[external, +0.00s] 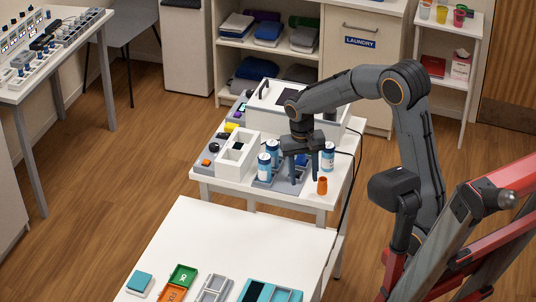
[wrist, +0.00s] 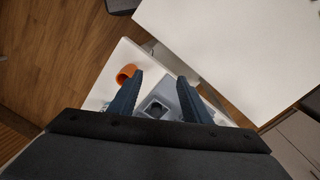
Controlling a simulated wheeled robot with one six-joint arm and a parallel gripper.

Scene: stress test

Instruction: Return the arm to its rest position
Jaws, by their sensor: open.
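My gripper (external: 301,168) is at the end of my arm, pointing down over the small white table (external: 335,185). Its fingers are apart, and nothing shows between them in the external view. In the wrist view my gripper (wrist: 160,98) has both fingers spread above a grey tray (wrist: 167,93) with a dark round recess. Blue-and-white bottles stand close by: two (external: 264,167) to the left of the fingers and one (external: 328,157) to the right. My arm is stretched out from the red base at the right, bent high at the elbow.
An orange cup (external: 322,185) stands near the small table's front edge; it also shows in the wrist view (wrist: 126,73). A white divided box (external: 238,156) and a larger white box (external: 268,108) stand behind and left.

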